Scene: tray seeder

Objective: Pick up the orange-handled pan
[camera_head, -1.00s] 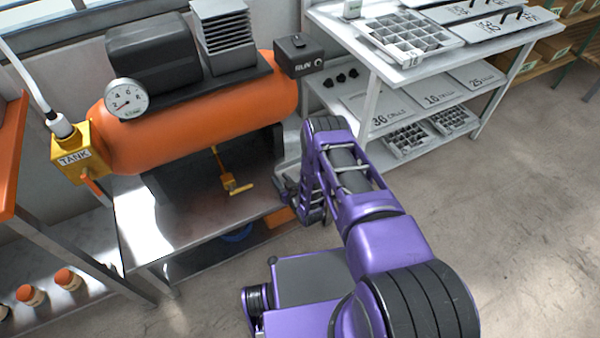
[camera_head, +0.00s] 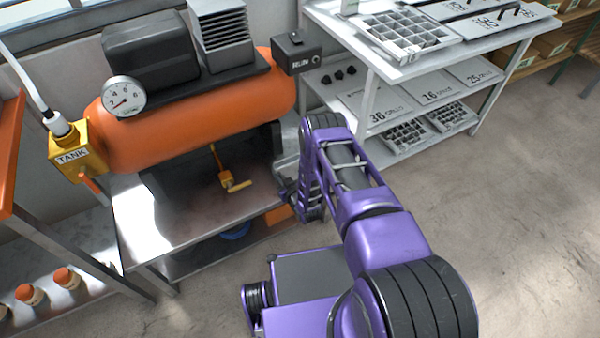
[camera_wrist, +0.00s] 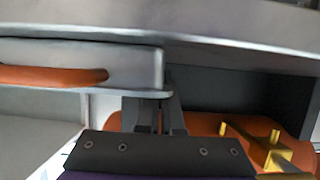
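In the wrist view, a flat grey metal piece with a rounded orange handle (camera_wrist: 55,75), which looks like the pan (camera_wrist: 135,62), fills the upper left. My gripper (camera_wrist: 158,100) is just below its right end in that picture. A narrow gap shows between the fingers; the tips meet the pan's edge in the picture, and I cannot tell whether they touch it. In the head view, my gripper (camera_head: 311,211) is at the right side of the compressor bench. A small orange patch (camera_head: 280,214) beside it may be the pan's handle; the rest is hidden.
The orange compressor tank (camera_head: 190,125) stands on the metal bench (camera_head: 185,222), with a yellow drain valve (camera_head: 227,181) beneath it. A blue round thing (camera_head: 237,232) lies below the bench top. A grey shelf unit (camera_head: 375,75) stands right; open floor (camera_head: 520,230) lies beyond my arm.

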